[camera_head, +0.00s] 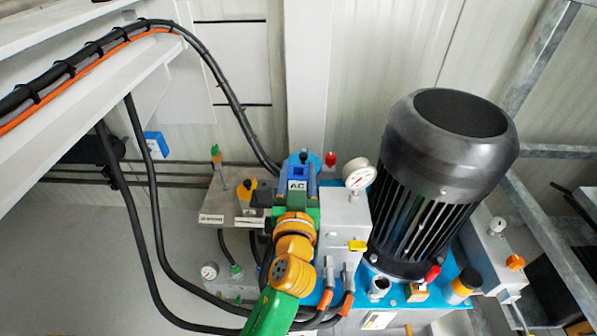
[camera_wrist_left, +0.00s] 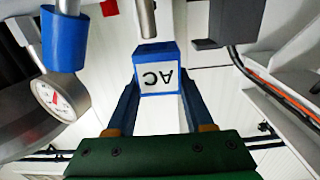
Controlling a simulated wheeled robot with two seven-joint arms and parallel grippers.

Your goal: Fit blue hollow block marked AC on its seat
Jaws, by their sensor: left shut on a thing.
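The blue hollow block (camera_head: 297,184) with a white AC label is held in my left gripper (camera_head: 299,178), in the middle of the head view. In the left wrist view the block (camera_wrist_left: 157,70) sits between the two blue fingers of my left gripper (camera_wrist_left: 160,85), its label upside down. The gripper is shut on it. A grey metal pin (camera_wrist_left: 147,18) shows just beyond the block's far edge in the left wrist view. I cannot tell whether block and pin touch. The block's hollow is hidden. My right gripper is not in view.
A big black motor (camera_head: 440,160) stands right of the block, and a pressure gauge (camera_head: 359,174) is close beside it. A blue cylinder (camera_wrist_left: 65,38) is at upper left in the left wrist view. Black and orange cables (camera_head: 90,60) run at the left.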

